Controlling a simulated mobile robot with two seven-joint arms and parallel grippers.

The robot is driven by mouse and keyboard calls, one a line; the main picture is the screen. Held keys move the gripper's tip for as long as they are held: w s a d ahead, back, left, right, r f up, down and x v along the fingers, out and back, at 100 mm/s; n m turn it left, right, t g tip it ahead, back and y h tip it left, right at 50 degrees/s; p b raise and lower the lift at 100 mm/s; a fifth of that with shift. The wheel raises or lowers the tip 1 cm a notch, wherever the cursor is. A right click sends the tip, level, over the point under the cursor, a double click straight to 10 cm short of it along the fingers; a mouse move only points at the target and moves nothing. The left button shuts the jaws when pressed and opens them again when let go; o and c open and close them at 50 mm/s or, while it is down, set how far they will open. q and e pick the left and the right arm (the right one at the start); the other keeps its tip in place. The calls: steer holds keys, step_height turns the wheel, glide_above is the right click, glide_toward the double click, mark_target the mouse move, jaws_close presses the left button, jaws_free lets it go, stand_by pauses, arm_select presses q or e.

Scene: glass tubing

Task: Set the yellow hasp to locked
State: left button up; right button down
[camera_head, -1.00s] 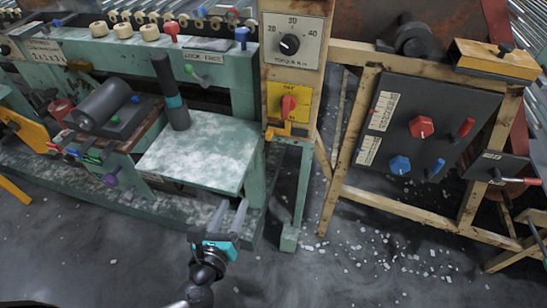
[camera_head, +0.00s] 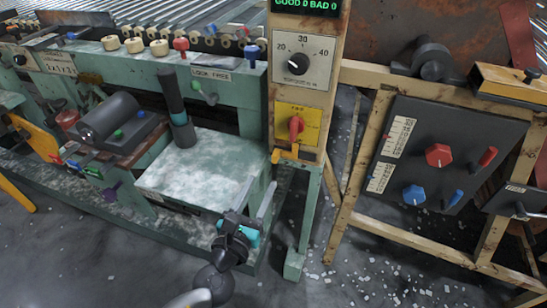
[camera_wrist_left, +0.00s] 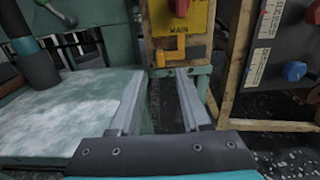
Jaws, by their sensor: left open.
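The yellow hasp (camera_head: 284,156) is small and sits at the lower edge of the yellow switch plate (camera_head: 311,124), which carries a red rotary switch (camera_head: 296,128). In the left wrist view the hasp (camera_wrist_left: 171,56) shows just below the word MAIN, above and beyond my fingertips. Whether it is locked I cannot tell. My left gripper (camera_head: 258,191) is open and empty, below the hasp and in front of it, by the right edge of the green table. Its two parallel fingers (camera_wrist_left: 162,82) point toward the post under the hasp, apart from it. My right gripper is out of view.
The pale-topped green table (camera_head: 205,165) is close on the left of my gripper. A grey dial (camera_head: 298,63) is above the switch plate. A dark panel with red and blue knobs (camera_head: 440,155) stands to the right on a wooden frame. Glass bits litter the floor.

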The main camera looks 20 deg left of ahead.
mark_target(274, 158)
arm_select(q)
steer(key=w, duration=0.9)
steer(key=shift+w+d, duration=0.2)
steer(key=shift+w, duration=0.1)
jaws_close()
stand_by(1.1)
